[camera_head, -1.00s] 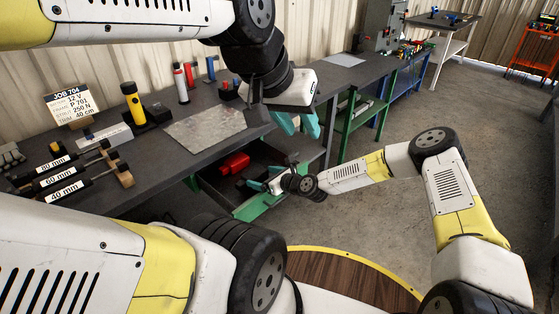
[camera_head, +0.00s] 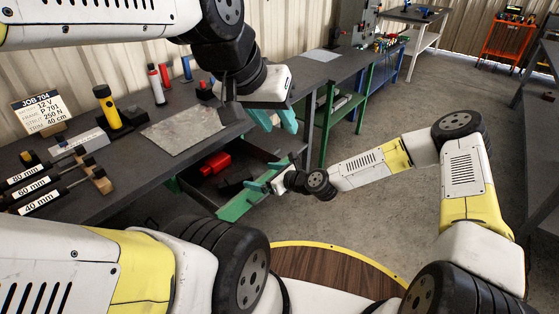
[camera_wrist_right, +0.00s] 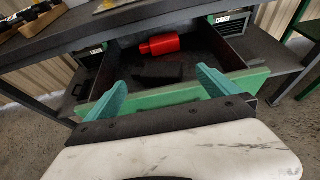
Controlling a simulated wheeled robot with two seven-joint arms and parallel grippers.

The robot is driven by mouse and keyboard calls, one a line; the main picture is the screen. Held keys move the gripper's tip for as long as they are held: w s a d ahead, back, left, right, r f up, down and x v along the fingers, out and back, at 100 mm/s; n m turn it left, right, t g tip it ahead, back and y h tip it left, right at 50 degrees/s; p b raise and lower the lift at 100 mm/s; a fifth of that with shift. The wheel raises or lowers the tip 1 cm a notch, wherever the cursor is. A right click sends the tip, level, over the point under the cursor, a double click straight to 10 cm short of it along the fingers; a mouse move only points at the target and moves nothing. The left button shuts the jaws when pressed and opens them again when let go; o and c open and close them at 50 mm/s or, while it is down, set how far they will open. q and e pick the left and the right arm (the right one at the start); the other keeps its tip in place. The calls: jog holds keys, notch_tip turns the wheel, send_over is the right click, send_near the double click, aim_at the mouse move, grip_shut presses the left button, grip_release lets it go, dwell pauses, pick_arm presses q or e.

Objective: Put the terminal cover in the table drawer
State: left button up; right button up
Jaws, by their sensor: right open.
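The table drawer (camera_head: 240,204) is pulled open under the bench, its green front edge also showing in the right wrist view (camera_wrist_right: 150,99). Inside lie a red part (camera_head: 216,163), seen also in the right wrist view (camera_wrist_right: 160,44), and a low black block (camera_wrist_right: 160,70) nearer the front. I cannot tell for certain which, if either, is the terminal cover. My right gripper (camera_head: 272,174) is open and empty at the drawer front, fingers pointing into the drawer. My left gripper (camera_head: 274,119) hangs higher, by the bench edge, fingers apart with nothing visible between them.
A green-framed bench (camera_head: 330,120) stands beyond.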

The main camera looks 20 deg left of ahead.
jog(key=s+d+r+n+h, duration=0.1)
jog(key=d+r+n+h, duration=0.2)
jog(key=d+r+n, duration=0.55)
jog(key=s+d+r+n+h, duration=0.1)
jog(key=d+r+n+h, duration=0.3)
jog(key=d, duration=0.7)
jog(key=s+d+r+n+h, duration=0.15)
jog(key=d+r+n, duration=0.25)
jog(key=d+r, duration=0.45)
jog(key=s+d+r+n+h, duration=0.1)
jog(key=s+d+r+n, duration=0.2)
jog(key=s+d+r, duration=0.3)
jog(key=s+d+r+n+t, duration=0.1)
jog(key=s+d+r+n, duration=0.2)
jog(key=s, duration=0.9)
jog(key=d+r, duration=0.3)
jog(key=r, duration=0.2)
jog(key=shift+r+n+h, duration=0.25)
jog(key=shift+n+h, duration=0.1)
jog(key=shift+d, duration=0.1)
